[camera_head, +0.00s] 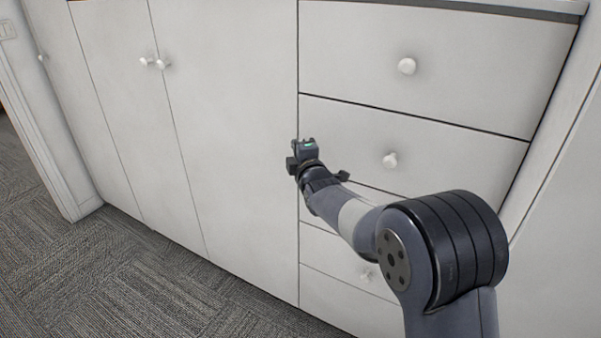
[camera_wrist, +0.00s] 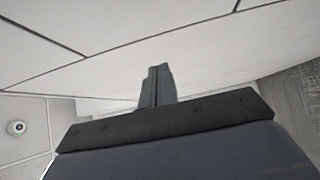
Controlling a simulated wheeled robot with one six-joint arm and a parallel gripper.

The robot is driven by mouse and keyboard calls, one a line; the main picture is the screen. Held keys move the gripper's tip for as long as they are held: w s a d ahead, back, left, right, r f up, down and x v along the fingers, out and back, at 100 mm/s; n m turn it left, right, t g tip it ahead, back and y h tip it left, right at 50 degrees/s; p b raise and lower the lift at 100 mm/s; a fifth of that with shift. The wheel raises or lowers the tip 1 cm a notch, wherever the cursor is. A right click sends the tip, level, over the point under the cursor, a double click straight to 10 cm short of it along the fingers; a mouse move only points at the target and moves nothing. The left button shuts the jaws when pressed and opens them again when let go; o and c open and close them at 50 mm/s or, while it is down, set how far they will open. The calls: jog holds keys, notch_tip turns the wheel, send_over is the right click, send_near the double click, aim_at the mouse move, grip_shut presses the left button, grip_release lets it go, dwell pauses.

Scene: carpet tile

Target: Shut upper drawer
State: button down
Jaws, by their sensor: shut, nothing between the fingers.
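The upper drawer (camera_head: 470,70) is a wide white front with a round white knob (camera_head: 407,66), at the top right of the head view. A dark line runs along its lower edge; I cannot tell whether it stands slightly out or is flush. My gripper (camera_head: 304,146) is left of and below that knob, in front of the seam between the drawers and the cabinet door. In the wrist view its fingers (camera_wrist: 157,86) are together and empty, with white panels beyond them. I cannot tell whether the fingers touch a panel.
A second drawer (camera_head: 470,145) with a knob (camera_head: 390,160) lies below, and lower drawers are partly hidden by my arm. White cabinet doors (camera_head: 235,130) stand to the left and look closed. Grey carpet (camera_head: 110,285) is clear at lower left. A knob (camera_wrist: 17,127) shows in the wrist view.

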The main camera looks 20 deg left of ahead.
jog(key=v, duration=0.8)
jog(key=shift+s+d+b, duration=0.3)
jog(key=shift+b, duration=0.05)
jog(key=shift+w+f, duration=0.1)
jog(key=shift+f, duration=0.05)
